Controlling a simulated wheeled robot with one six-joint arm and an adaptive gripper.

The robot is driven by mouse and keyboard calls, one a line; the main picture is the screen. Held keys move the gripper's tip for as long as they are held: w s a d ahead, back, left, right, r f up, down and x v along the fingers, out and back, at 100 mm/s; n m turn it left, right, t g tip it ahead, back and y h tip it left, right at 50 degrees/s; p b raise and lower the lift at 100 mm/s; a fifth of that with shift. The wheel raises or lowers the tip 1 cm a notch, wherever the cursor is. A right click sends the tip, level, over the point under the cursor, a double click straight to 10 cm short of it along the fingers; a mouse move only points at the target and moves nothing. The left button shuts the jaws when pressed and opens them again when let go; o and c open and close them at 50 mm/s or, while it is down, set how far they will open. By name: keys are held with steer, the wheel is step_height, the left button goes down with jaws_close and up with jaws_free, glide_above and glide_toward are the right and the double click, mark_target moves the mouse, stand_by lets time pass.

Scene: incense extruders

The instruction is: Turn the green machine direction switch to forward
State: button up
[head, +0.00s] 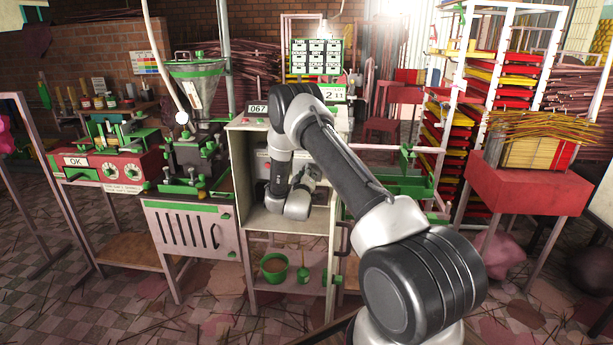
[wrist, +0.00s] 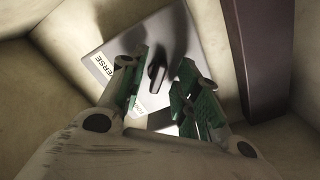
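The direction switch is a dark, elongated knob (wrist: 157,77) on a pale plate (wrist: 190,45) in the wrist view. A label ending in "ERSE" (wrist: 104,67) is on the plate's left side. A second label (wrist: 138,113) lower down is partly covered by a finger. My gripper (wrist: 164,62) is open, with one green finger on each side of the knob. Gaps show between knob and fingers. In the head view my arm reaches into the open bay of the pale, green-trimmed machine (head: 237,170), and the fingers and the knob cannot be made out there.
Pale walls close in around the plate, and a dark upright bar (wrist: 262,55) stands at its right. In the head view a red machine marked OK (head: 110,165) and a hopper (head: 197,75) stand left.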

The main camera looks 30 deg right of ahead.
steer(key=v, duration=1.2)
